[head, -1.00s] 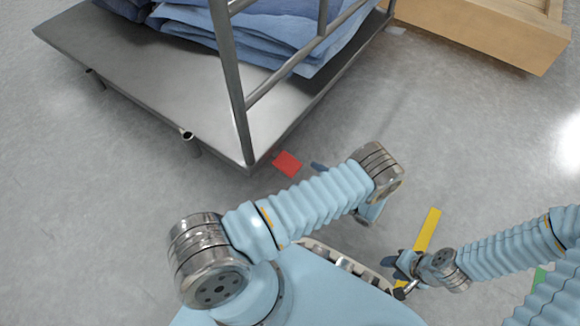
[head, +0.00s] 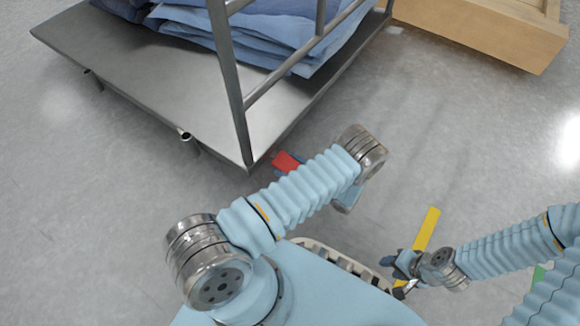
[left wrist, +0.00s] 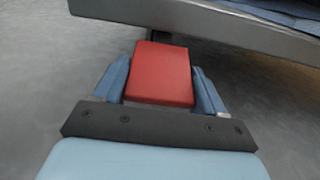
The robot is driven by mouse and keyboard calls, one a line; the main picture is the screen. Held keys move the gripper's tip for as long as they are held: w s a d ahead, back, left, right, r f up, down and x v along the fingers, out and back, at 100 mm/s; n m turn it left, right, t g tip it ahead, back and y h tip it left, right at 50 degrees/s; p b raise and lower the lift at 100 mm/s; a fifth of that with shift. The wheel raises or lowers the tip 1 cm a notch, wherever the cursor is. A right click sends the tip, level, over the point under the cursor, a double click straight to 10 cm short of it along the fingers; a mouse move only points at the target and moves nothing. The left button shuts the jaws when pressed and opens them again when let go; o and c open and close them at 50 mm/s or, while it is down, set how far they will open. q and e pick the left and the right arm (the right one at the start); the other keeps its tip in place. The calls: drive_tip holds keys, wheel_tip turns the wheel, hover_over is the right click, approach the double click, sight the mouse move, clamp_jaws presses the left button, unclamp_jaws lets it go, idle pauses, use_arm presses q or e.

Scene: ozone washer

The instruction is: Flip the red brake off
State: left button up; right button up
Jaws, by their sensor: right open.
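The red brake (head: 286,162) is a flat red pedal at the near corner of the metal cart (head: 165,95). It also shows large in the left wrist view (left wrist: 160,74), joined to a dark part under the cart's edge. My left gripper (left wrist: 162,82) is open, with one blue finger on each side of the brake. The gaps are narrow, and whether either finger touches it I cannot tell. In the head view my left gripper is mostly hidden by the arm. My right gripper (head: 398,268) is open and empty, low at the right, away from the cart.
Blue folded cloth (head: 265,35) lies on the cart behind its metal rail posts. A wooden crate (head: 490,32) stands at the top right. A yellow strip (head: 427,230) marks the floor near my right gripper. The grey floor between is clear.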

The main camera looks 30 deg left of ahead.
sight(290, 166)
use_arm(q)
drive_tip(key=c, duration=0.8)
drive_tip(key=r+h+p, duration=0.1)
drive_tip(key=p, duration=0.1)
drive_tip(key=r+h+p, duration=0.1)
drive_tip(key=h+p, duration=0.1)
drive_tip(key=shift+d+r, duration=0.2)
drive_tip(key=shift+r, duration=0.2)
drive_tip(key=shift+r+h+p, duration=0.45)
drive_tip(key=shift+h+p, duration=0.25)
drive_tip(key=shift+p, duration=0.2)
drive_tip(key=shift+a+r, duration=0.2)
drive_tip(key=shift+r, duration=0.25)
drive_tip(key=o, duration=1.5)
